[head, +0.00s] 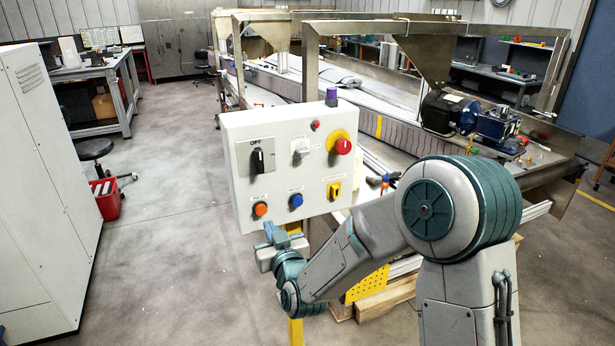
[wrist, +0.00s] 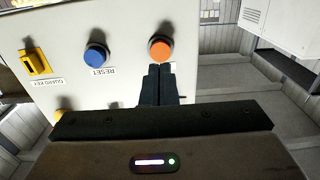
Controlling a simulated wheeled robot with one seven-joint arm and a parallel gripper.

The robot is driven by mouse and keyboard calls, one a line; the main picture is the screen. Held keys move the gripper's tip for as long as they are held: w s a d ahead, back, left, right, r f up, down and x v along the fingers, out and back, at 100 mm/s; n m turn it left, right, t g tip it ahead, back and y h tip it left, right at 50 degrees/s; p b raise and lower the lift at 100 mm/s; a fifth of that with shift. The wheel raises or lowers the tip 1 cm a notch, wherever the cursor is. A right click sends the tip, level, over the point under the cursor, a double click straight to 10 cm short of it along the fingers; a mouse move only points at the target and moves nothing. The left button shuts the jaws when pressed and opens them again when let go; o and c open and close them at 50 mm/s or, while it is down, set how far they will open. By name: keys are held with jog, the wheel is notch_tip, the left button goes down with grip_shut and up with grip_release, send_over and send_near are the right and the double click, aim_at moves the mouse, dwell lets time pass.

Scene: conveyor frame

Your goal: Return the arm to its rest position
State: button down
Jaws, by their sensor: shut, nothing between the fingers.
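My arm (head: 350,250) is bent and reaches out in front of the white control panel (head: 235,140). My gripper (head: 272,232) is low at the panel's bottom edge in the head view. In the wrist view my gripper (wrist: 160,72) has its two dark fingers together with nothing between them. The fingertips appear just below the orange button (wrist: 161,49) in that view; whether they touch the panel I cannot tell. The blue reset button (wrist: 96,55) is to the left of the fingers, and a yellow key switch (wrist: 36,63) is farther left.
The panel also bears a black rotary switch (head: 258,160) and a red knob on yellow (head: 343,147). The conveyor frame (head: 312,60) stands behind it. A white cabinet (head: 40,190) is at the left. Open floor (head: 165,240) lies between cabinet and panel.

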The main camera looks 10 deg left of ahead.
jog(key=s+d+r+m+g+h, duration=0.1)
jog(key=s+d+g+h, duration=0.25)
jog(key=d, duration=0.75)
jog(key=s+d+m+g+h, duration=0.1)
jog(key=s+d+g+h, duration=0.25)
jog(key=d, duration=0.65)
jog(key=s+d+m+g+h, duration=0.1)
jog(key=s+d+m+g, duration=0.1)
jog(key=s+d, duration=0.4)
jog(key=s+d+r+m+g+h, duration=0.1)
jog(key=s+d, duration=0.5)
jog(key=s, duration=0.6)
jog(key=shift+m+g+h, duration=0.3)
jog(key=shift+m+g, duration=0.5)
jog(key=shift+g, duration=0.3)
jog(key=shift+r, duration=0.1)
